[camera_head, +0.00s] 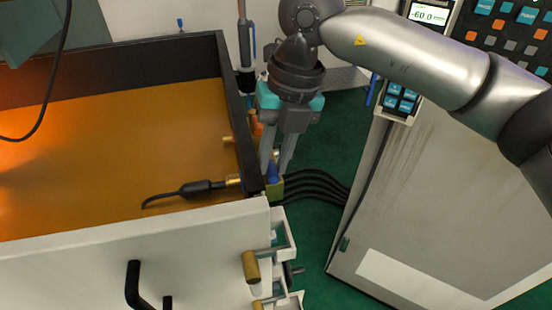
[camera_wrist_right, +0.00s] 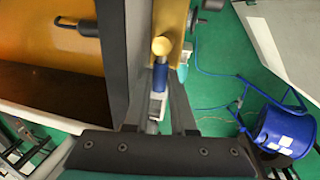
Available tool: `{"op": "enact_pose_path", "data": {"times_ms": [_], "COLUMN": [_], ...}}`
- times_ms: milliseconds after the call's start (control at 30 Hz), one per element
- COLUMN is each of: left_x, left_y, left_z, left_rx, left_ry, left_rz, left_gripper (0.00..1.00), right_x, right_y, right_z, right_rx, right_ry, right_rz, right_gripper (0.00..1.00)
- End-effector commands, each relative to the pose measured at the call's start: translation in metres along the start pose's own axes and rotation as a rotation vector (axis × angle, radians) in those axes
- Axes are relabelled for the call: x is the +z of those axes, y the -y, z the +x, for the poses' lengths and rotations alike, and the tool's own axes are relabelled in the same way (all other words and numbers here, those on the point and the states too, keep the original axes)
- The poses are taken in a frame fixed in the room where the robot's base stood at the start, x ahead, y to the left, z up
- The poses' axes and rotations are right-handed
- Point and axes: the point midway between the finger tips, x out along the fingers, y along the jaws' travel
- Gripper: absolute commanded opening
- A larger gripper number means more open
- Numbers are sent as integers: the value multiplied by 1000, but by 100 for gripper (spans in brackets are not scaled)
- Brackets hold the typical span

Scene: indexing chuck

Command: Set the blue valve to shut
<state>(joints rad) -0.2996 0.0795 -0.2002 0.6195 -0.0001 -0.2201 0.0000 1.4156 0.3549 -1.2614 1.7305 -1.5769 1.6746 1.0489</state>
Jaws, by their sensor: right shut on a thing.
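The blue valve (camera_head: 273,173) has a small blue handle at the right outer side of the orange-floored tray, near its front corner. In the right wrist view, the blue handle (camera_wrist_right: 160,77) lies below a round brass end (camera_wrist_right: 161,47). My right gripper (camera_head: 277,168) points down from above and is shut on the blue handle. In the right wrist view, its fingers (camera_wrist_right: 159,88) stand on either side of the handle. They partly hide the valve in the head view, and I cannot read its setting. My left gripper is not in view.
The tray's dark right wall (camera_head: 236,110) stands close beside the gripper. A black-handled tool (camera_head: 195,189) lies inside the tray. Black hoses (camera_head: 315,187) run right toward a grey cabinet (camera_head: 440,190). A blue drum (camera_wrist_right: 280,130) stands on the green floor.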

Motion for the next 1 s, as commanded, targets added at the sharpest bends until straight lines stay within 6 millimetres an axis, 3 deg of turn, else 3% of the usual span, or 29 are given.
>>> {"op": "enact_pose_path", "data": {"times_ms": [433, 467, 700, 1000], "left_x": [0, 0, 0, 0], "left_y": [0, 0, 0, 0], "left_z": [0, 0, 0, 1], "left_rx": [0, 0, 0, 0], "left_ry": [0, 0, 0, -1], "left_rz": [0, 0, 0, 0], "left_gripper": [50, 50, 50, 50], "right_x": [1, 1, 0, 0], "right_y": [-1, -1, -1, -3], "right_z": [-1, -1, -1, 0], "right_rx": [2, 2, 3, 7], "right_ry": [6, 6, 4, 2], "right_rz": [11, 11, 9, 5], "right_gripper": [0, 26, 53, 53]}}
